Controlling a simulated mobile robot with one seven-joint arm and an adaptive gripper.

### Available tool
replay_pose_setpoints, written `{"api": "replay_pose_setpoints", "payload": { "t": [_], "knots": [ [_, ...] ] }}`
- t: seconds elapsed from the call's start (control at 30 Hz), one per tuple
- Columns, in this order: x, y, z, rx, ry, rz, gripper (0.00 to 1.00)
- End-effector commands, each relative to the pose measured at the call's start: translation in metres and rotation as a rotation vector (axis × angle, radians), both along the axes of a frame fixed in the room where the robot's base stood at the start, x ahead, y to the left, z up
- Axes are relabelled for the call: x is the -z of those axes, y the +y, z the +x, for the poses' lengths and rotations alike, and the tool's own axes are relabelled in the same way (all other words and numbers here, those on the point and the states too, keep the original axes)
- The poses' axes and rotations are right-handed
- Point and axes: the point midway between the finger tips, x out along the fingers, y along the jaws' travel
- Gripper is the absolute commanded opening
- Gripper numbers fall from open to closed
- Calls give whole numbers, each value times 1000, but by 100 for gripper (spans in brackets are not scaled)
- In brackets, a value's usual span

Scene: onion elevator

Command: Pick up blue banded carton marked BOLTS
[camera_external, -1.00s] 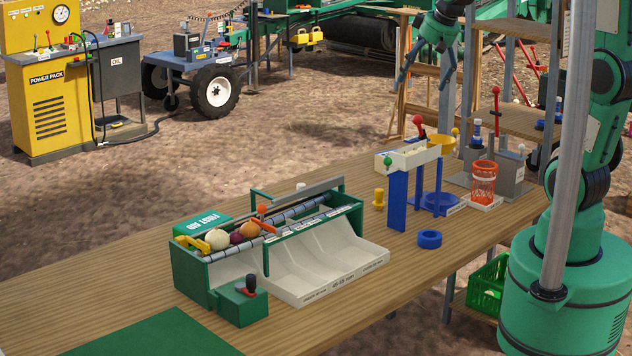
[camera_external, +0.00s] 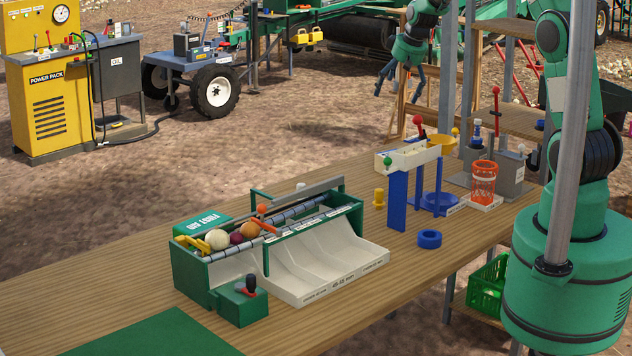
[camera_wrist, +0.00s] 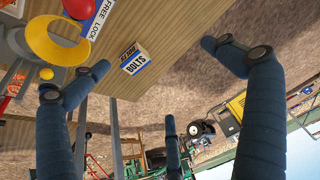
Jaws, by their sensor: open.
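The carton marked BOLTS (camera_wrist: 135,61), white with a blue band, stands out in the wrist view on the wooden table, close to the table's edge. I cannot make it out in the external view. My gripper (camera_external: 399,92) is open and empty in the external view, in the air beyond the table's far side. In the wrist view its dark blue fingers (camera_wrist: 158,60) are spread wide, and the carton shows between them, nearer the left finger. The fingers appear apart from the carton.
In the external view a white hopper on blue legs (camera_external: 397,200) and an orange basket (camera_external: 484,182) stand on the table (camera_external: 130,265).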

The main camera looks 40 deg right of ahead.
Motion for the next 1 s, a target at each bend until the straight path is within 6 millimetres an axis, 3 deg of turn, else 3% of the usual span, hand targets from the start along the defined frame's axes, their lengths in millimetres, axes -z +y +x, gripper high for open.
{"api": "replay_pose_setpoints", "payload": {
  "t": [0.3,0.6,0.8,1.0],
  "knots": [
    [71,-64,41,36,16,1,100],
    [139,-116,62,63,26,-3,100],
    [162,-133,67,73,28,-5,100],
    [167,-136,67,73,29,-6,100]
  ]
}}
